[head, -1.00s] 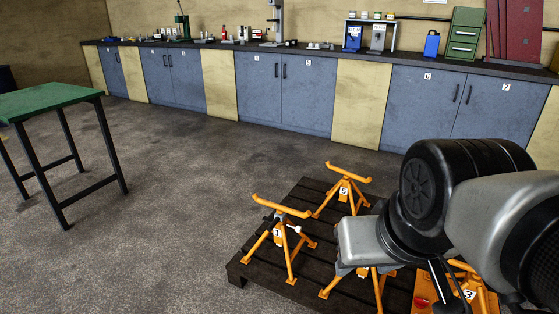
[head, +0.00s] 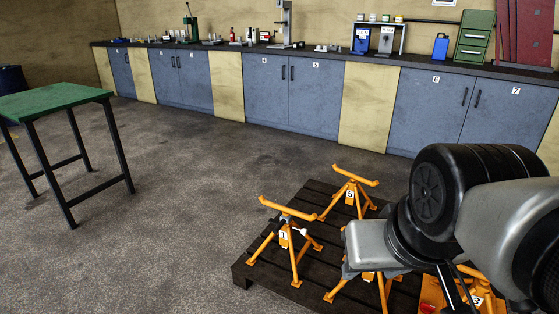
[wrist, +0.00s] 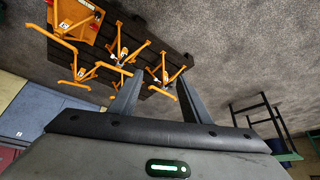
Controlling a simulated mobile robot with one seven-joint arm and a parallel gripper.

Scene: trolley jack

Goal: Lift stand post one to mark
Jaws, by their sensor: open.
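Stand one (head: 283,236) is an orange tripod with a "1" label, a V-shaped top bar and a white-tipped handle. It stands upright on the dark pallet's left part in the head view. In the wrist view the orange stand (wrist: 165,77) nearest the fingers is probably stand one; its label is too small to read. My gripper (wrist: 158,78) is open and empty, its two fingers apart and pointing toward the stands. In the head view my wrist hides the fingers and part of another stand. I see no mark clearly on the post.
The slatted pallet (head: 242,271) also bears stand five (head: 350,194) behind, a partly hidden stand and an orange box in front right. A green-topped table (head: 50,98) stands at left. Blue cabinets (head: 290,97) line the back wall. The floor between table and pallet is clear.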

